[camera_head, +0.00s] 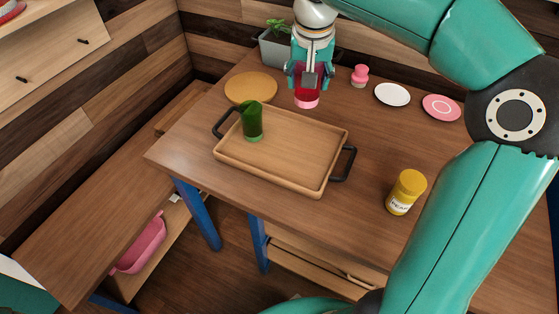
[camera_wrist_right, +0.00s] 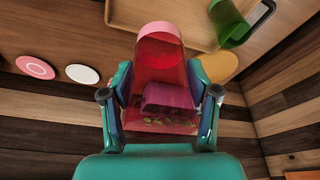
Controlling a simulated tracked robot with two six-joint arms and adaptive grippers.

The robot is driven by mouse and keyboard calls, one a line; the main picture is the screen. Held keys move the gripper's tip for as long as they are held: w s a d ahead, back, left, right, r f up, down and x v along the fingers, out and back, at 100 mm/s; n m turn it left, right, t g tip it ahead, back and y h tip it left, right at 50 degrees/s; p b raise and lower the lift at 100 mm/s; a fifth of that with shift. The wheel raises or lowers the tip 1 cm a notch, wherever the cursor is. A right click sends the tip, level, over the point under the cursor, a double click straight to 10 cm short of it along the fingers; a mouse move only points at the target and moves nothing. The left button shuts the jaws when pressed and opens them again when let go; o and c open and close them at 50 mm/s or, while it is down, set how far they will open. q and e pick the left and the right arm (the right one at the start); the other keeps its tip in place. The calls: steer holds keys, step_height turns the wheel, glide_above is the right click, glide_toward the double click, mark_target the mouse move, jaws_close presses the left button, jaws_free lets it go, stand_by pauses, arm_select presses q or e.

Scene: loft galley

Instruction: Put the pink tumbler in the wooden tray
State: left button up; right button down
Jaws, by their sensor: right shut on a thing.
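The pink tumbler (camera_head: 306,100) is see-through and is held in my right gripper (camera_head: 310,78), over the back of the table, behind the wooden tray. In the right wrist view the tumbler (camera_wrist_right: 160,60) sits between the two fingers of my right gripper (camera_wrist_right: 160,98), which are shut on it. I cannot tell whether its base touches the table. The wooden tray (camera_head: 232,154) has a low rim and two black handles. A green tumbler (camera_head: 252,122) stands in its left part; the rest of the tray floor is bare. My left gripper is not in view.
A round wooden board (camera_head: 250,87) lies left of the tumbler, and a grey planter (camera_head: 275,50) stands behind. A pink shaker-like item (camera_head: 360,75), white plate (camera_head: 392,94) and pink plate (camera_head: 441,107) are to the right. A yellow jar (camera_head: 406,192) stands right of the tray.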

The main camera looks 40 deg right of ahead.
steer(key=s+d+r+m+b, duration=0.1)
steer(key=s+d+r, duration=0.1)
steer(key=s, duration=0.1)
steer(key=b, duration=0.5)
glide_above(314, 158)
steer(key=shift+f, duration=9.85)
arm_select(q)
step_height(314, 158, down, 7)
arm_select(e)
steer(key=shift+c, duration=1.2)
jaws_free()
arm_select(q)
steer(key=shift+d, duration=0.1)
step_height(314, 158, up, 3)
steer(key=p, duration=0.2)
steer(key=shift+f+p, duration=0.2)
steer(key=shift+p, duration=0.1)
arm_select(e)
steer(key=v, duration=1.2)
steer(key=shift+a, duration=0.2)
